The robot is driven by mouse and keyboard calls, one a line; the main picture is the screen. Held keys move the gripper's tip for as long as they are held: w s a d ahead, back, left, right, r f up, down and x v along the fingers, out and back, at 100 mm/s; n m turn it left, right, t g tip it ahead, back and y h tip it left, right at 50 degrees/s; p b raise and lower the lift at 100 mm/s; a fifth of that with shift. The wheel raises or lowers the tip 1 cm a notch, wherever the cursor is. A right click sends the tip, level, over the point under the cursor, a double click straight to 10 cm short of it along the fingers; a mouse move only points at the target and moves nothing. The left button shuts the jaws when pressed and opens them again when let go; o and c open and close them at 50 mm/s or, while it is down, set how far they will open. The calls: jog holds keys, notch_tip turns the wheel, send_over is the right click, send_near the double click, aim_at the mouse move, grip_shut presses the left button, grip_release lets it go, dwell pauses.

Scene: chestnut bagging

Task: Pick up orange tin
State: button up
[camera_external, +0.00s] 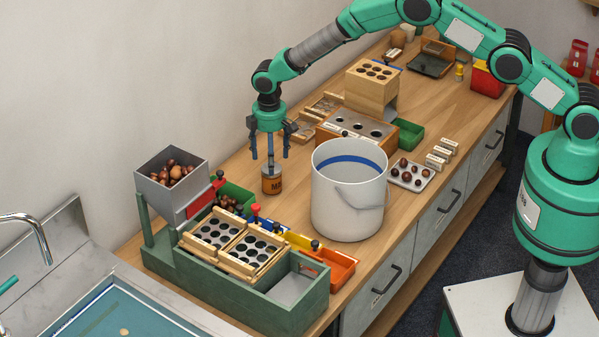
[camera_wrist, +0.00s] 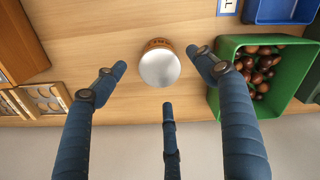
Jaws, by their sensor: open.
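The orange tin (camera_external: 272,184) stands upright on the wooden table, with dark lettering on its side and a pale lid. In the wrist view its round silvery lid (camera_wrist: 159,68) shows from above, with a thin orange edge bearing letters. My gripper (camera_external: 269,157) is above the tin and points down. Its blue fingers are open, spread on either side of the tin in the wrist view (camera_wrist: 160,80), with a third finger below the lid in that picture. The fingers appear apart from the tin, and nothing is held.
A white bucket (camera_external: 333,205) stands close to the right of the tin. A green bin of chestnuts (camera_wrist: 224,92) is beside it in the wrist view. The green sorting rig (camera_external: 170,262) with a grey hopper (camera_external: 144,181) stands at front left. A wooden block (camera_external: 359,95) is behind.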

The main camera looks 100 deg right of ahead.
jog(key=shift+s+f, duration=0.1)
jog(key=shift+f, duration=2.45)
jog(key=c, duration=1.5)
jog(key=shift+r, duration=0.1)
jog(key=shift+r, duration=4.9)
